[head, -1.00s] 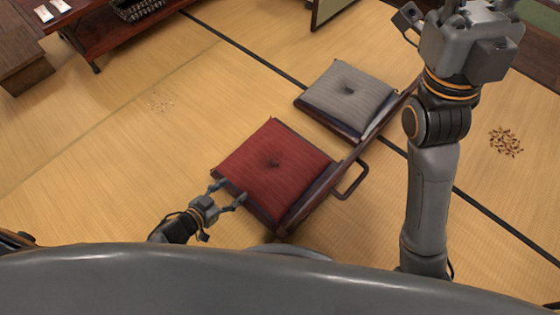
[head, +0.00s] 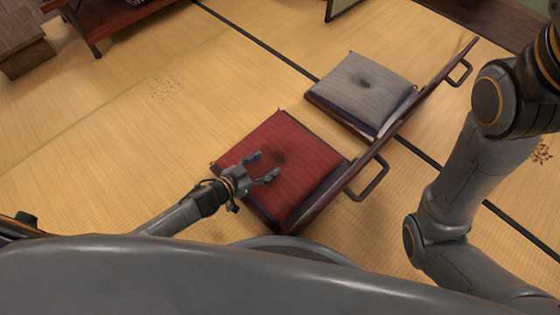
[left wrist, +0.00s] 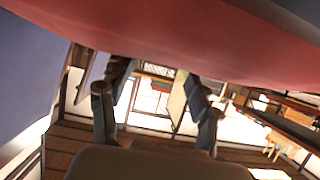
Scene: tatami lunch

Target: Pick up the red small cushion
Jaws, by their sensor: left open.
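The red small cushion (head: 290,143), with a dark tuft in its middle, lies flat on a dark wooden floor seat (head: 315,203). My left gripper (head: 267,165) is open over the cushion's near left part, with its fingers pointing toward the middle. The fingers hold nothing that I can see. In the left wrist view the cushion's red surface (left wrist: 190,38) fills the upper part, close to the two spread fingers of the gripper (left wrist: 155,85). I cannot tell whether they touch it. My right gripper is out of view; its arm shows at the right.
A grey cushion (head: 362,88) lies on a seat behind the red one. A backrest with a looped handle (head: 370,180) runs along the right of the red cushion. Open tatami (head: 130,130) lies to the left. A low table (head: 110,22) stands at the upper left.

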